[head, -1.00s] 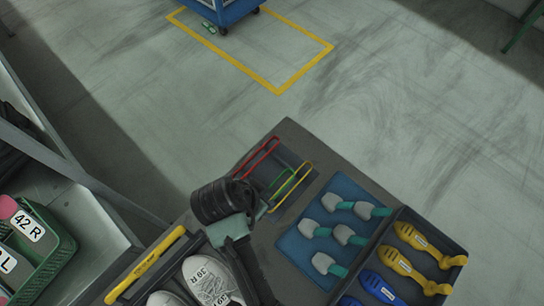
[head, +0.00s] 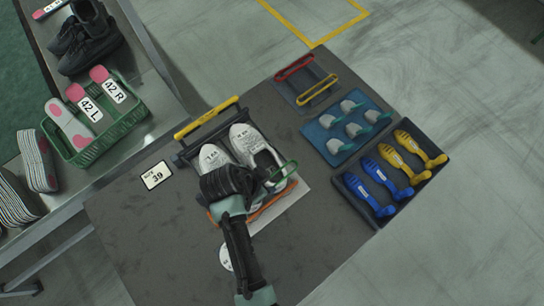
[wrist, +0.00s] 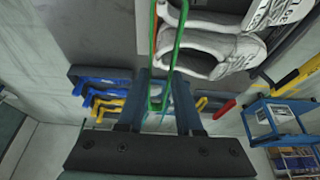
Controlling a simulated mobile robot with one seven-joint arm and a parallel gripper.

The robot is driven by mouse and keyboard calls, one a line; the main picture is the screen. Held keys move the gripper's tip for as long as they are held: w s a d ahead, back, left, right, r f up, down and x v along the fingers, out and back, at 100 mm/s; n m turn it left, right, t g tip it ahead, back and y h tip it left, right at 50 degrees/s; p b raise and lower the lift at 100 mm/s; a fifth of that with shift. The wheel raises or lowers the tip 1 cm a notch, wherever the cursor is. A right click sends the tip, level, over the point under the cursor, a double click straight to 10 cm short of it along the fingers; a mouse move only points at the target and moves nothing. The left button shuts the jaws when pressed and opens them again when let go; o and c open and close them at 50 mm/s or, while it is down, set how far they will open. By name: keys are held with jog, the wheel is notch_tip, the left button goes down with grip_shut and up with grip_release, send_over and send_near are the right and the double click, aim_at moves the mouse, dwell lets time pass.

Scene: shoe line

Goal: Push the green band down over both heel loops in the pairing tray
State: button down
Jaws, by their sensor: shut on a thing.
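My gripper (head: 268,182) is shut on the green band (head: 284,170), a thin upright loop, at the heel end of the shoes. In the wrist view the green band (wrist: 177,45) stands up between the fingers (wrist: 162,98). The left white shoe (head: 213,157) and the right white shoe (head: 255,146) lie side by side in the pairing tray (head: 181,159), toes toward the yellow bar. The wrist view shows the white shoes (wrist: 215,52) beside the band, apparently not inside it. My gripper hides much of the heels; I cannot make out the heel loops.
A red band (head: 294,67) and a yellow band (head: 317,90) sit on a dark pad. A blue mat (head: 326,139) with grey-teal pieces and a tray of yellow and blue shoe trees (head: 405,150) stand to the right. A green crate (head: 95,150) is left.

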jog(key=shift+s+f+b, duration=0.2)
jog(key=shift+f+b, duration=2.15)
jog(key=shift+f, duration=0.3)
jog(key=shift+f+b, duration=0.45)
jog(key=shift+f, duration=0.15)
jog(key=shift+c, duration=2.4)
grip_release()
jog(key=shift+r, duration=0.15)
notch_tip(320, 180, up, 9)
jog(key=p, duration=0.8)
jog(key=shift+p, duration=0.35)
